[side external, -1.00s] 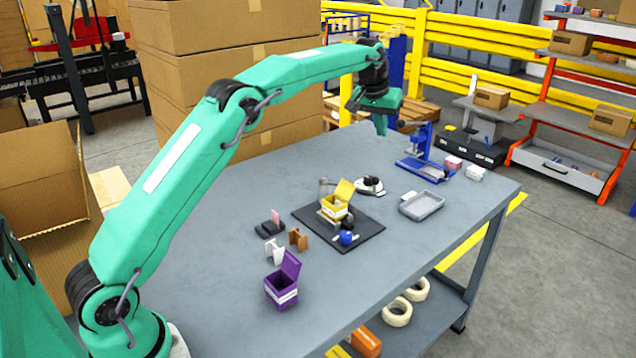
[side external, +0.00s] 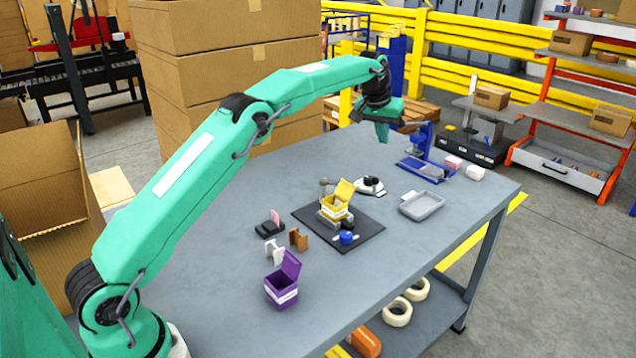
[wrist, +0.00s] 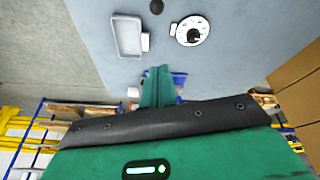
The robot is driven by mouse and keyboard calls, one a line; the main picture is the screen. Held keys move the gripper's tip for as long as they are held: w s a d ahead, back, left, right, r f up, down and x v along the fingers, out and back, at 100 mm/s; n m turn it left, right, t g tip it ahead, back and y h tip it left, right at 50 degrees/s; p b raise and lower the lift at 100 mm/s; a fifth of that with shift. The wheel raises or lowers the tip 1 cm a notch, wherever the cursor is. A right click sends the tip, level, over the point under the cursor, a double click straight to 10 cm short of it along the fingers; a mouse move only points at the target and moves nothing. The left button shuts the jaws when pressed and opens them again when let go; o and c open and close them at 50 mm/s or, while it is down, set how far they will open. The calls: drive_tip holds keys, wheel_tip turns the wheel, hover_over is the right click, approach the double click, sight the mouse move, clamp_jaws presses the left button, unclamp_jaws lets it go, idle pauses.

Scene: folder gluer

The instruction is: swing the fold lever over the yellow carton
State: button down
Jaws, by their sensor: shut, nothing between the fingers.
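The yellow carton (side external: 336,207) stands with its lid flap raised in a small fixture on the black mat (side external: 368,226). A grey upright part (side external: 323,187) stands just left of the carton; I cannot tell for sure whether it is the fold lever. A blue knob (side external: 347,238) is at the carton's near side. My gripper (side external: 383,138) is shut and empty, pointing down above the far part of the table, well behind the carton. Its closed fingers also show in the wrist view (wrist: 160,75). The carton is not clearly seen in the wrist view.
A blue stand (side external: 424,150) is close right of my gripper. A purple open box (side external: 282,283) stands at the front.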

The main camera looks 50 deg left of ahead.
drive_tip(key=x, duration=0.9)
drive_tip(key=shift+a, duration=0.4)
idle(0.4)
drive_tip(key=shift+s+d+f, duration=0.2)
drive_tip(key=shift+s, duration=0.4)
drive_tip(key=shift+s+d+f, duration=0.25)
drive_tip(key=shift+s, duration=0.4)
drive_tip(key=shift+s+d+f, duration=0.2)
drive_tip(key=shift+s, duration=0.4)
idle(0.7)
